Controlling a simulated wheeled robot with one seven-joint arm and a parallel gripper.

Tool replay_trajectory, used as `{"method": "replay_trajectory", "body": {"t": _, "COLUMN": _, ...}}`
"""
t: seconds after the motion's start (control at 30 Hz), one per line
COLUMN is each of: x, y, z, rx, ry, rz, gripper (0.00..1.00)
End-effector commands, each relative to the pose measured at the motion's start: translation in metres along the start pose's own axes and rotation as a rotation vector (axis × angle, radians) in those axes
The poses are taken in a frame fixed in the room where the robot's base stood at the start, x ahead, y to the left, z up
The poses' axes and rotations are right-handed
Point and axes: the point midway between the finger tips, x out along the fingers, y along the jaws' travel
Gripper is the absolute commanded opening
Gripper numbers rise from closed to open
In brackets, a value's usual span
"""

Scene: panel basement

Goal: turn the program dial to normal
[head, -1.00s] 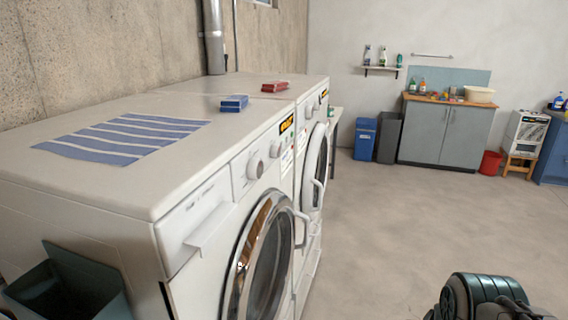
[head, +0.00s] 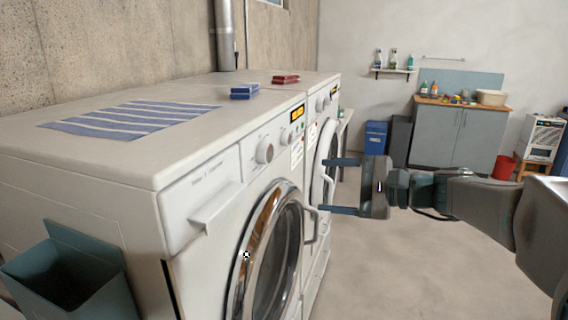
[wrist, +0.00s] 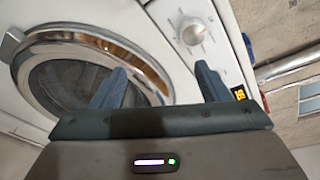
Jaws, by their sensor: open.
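The program dial (head: 264,153) is a round white knob on the front panel of the near white washing machine (head: 190,178). It also shows in the wrist view (wrist: 193,34), beyond and between my two fingers, nearer the right one. My gripper (head: 342,186) is open and empty, with its two blue fingers spread one above the other in the head view. It is in front of the machines, to the right of the dial and apart from it. The dial's markings are too small to read.
The round chrome-rimmed door (head: 270,240) is below the dial, with a handle (head: 308,222) sticking out. A second machine (head: 322,150) stands behind. A blue box (head: 244,91) and striped cloth (head: 130,119) lie on top.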

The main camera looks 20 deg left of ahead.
Motion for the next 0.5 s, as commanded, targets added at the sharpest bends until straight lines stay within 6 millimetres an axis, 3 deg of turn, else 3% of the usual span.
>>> {"method": "replay_trajectory", "body": {"t": 0.2, "x": 0.006, "y": -0.033, "z": -0.011, "rx": 0.059, "ry": -0.072, "rz": -0.143, "gripper": 0.69}}
{"method": "replay_trajectory", "body": {"t": 0.37, "x": 0.017, "y": -0.040, "z": -0.010, "rx": 0.066, "ry": -0.082, "rz": -0.159, "gripper": 0.69}}
{"method": "replay_trajectory", "body": {"t": 0.5, "x": 0.041, "y": -0.044, "z": -0.007, "rx": 0.065, "ry": -0.082, "rz": -0.156, "gripper": 0.69}}
